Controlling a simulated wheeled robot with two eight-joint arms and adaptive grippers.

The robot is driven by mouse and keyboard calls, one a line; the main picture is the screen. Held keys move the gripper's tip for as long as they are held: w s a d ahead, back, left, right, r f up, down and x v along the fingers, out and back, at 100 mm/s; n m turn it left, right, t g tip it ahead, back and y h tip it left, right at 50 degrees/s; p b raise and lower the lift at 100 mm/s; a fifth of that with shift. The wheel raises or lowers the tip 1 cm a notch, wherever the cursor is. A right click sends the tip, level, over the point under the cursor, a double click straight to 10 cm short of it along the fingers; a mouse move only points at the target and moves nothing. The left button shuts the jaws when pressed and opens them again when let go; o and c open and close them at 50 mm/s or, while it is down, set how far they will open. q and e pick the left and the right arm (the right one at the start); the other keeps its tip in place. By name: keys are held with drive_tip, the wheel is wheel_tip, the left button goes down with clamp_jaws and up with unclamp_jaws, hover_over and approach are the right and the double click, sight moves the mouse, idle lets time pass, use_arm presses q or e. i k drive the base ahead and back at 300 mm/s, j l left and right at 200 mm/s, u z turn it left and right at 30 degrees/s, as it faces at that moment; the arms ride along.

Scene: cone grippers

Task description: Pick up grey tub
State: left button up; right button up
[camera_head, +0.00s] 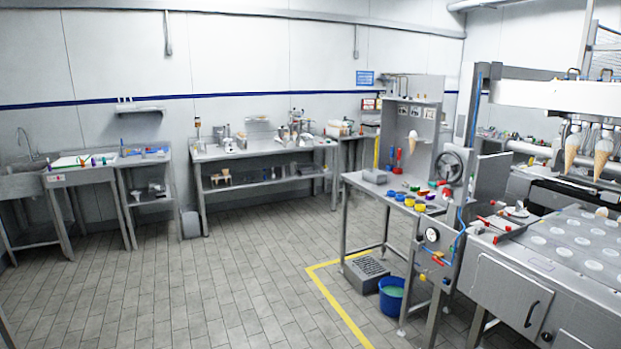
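No thing in view is clearly a grey tub. A small grey box-like thing (374,176) lies on the left end of the workbench (352,183) at centre right; I cannot tell whether it is a tub. A grey slatted crate (365,272) stands on the floor under that bench, next to a blue bucket (391,297). A grey upright bin (190,223) stands on the floor beside the back table. Neither of my grippers is in view.
A yellow floor line (340,312) runs in front of the crate and bucket. A grey machine cabinet (510,297) fills the lower right. A back table (265,150) and a sink (30,180) line the far walls. The tiled floor at centre left is clear.

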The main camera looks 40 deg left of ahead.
sight(374, 176)
drive_tip(key=u, duration=1.1)
drive_tip(key=i+j+u, duration=0.2)
drive_tip(key=i, duration=0.8)
drive_tip(key=i+l+u, duration=0.15)
drive_tip(key=i, duration=0.9)
drive_tip(key=i+l+u, duration=0.2)
drive_tip(key=i, duration=0.8)
drive_tip(key=i+j+z, duration=0.1)
drive_tip(key=i, duration=0.45)
drive_tip(key=i+j, duration=0.2)
drive_tip(key=i, duration=0.4)
drive_tip(key=l+z, duration=0.05)
